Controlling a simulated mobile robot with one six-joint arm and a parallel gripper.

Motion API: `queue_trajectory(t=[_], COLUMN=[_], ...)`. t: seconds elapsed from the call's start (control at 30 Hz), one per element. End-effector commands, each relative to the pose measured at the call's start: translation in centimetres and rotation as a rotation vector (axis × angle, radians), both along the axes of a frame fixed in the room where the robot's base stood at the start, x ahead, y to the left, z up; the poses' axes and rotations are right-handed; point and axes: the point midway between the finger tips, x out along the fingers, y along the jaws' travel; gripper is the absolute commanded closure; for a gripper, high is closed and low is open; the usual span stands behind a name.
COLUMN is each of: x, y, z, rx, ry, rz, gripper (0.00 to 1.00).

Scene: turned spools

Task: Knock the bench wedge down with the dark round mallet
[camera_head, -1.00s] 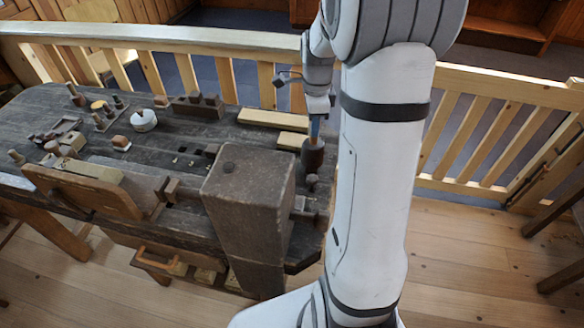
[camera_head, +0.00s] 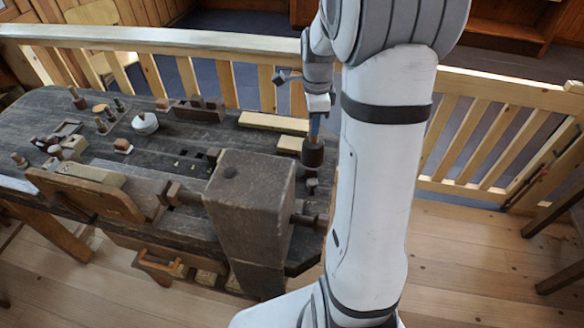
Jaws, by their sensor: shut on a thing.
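My gripper (camera_head: 317,110) is shut on the mallet's handle behind the right end of the bench. The dark round mallet head (camera_head: 313,153) hangs below it, roughly upright. Just under the head in the picture is a small dark knobbed piece (camera_head: 312,186) near the bench's right end. It may be the bench wedge, but I cannot tell for sure. A narrow gap seems to show between it and the mallet head. My arm hides what lies to the right.
A big dark wooden block (camera_head: 248,205) stands tall at the front of the bench (camera_head: 160,150), with a horizontal dark bar (camera_head: 308,220) at its right. Pale timber pieces (camera_head: 273,123) and a white round pot (camera_head: 145,123) lie behind. A wooden railing (camera_head: 150,38) runs along the back.

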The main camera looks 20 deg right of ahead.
Motion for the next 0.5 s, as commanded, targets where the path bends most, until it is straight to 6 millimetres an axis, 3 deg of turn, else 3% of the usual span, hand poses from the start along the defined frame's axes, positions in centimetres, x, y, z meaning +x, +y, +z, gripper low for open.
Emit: queue_trajectory(t=[0.23,0.5], x=[0.0,0.1], y=[0.0,0.0], z=[0.5,3.1], rx=[0.0,-0.001], ry=[-0.001,-0.002], rz=[0.0,0.0], gripper=[1.0,1.0])
